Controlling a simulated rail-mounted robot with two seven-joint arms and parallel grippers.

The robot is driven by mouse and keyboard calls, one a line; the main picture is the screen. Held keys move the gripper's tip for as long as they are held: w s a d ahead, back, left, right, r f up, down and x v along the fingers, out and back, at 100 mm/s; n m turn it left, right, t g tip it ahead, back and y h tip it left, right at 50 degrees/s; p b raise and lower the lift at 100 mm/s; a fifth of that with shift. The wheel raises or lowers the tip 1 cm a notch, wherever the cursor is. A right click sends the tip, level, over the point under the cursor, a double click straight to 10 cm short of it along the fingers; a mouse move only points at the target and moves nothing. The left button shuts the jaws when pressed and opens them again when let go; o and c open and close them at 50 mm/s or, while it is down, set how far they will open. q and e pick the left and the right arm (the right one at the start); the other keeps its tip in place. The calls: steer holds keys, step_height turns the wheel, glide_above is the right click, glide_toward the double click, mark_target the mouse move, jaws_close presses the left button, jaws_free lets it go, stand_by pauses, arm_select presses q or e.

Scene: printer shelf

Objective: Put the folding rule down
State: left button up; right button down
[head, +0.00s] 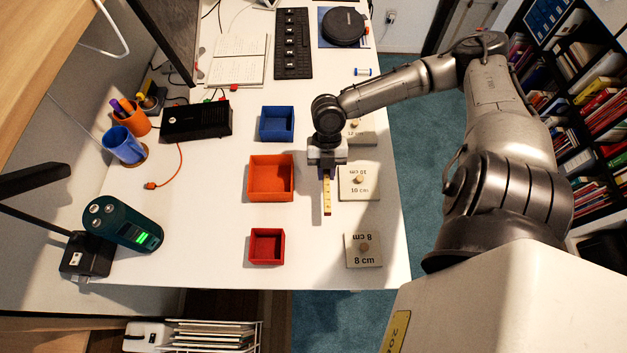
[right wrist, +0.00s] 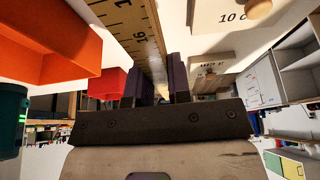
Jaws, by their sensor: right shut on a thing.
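My right gripper (head: 327,166) is shut on the folding rule (head: 327,196), a narrow yellow strip with dark marks. The rule points toward the near edge of the desk in the head view, between the orange box and the labelled lids. Whether the rule touches the desk I cannot tell. My left gripper is not in view.
Open boxes stand left of the rule: blue (head: 277,124), orange (head: 270,178) and red (head: 266,247). Square knobbed lids lie to its right, including the 10 cm lid (head: 359,190) and 8 cm lid (head: 363,258). White desk (head: 315,260) is bare between the red box and 8 cm lid.

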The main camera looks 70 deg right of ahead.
mark_target(314, 188)
steer(key=shift+w+a+f+b, duration=0.2)
steer(key=shift+w+f, duration=0.3)
steer(key=shift+w, duration=0.3)
steer(key=shift+w+a+f+b, duration=0.2)
steer(key=shift+w+f, duration=0.3)
steer(key=shift+w, duration=0.3)
steer(key=shift+f+b, duration=0.8)
steer(key=shift+f, duration=1.2)
steer(key=c, duration=1.1)
jaws_free()
steer(key=shift+f, duration=0.1)
steer(key=shift+o, duration=0.2)
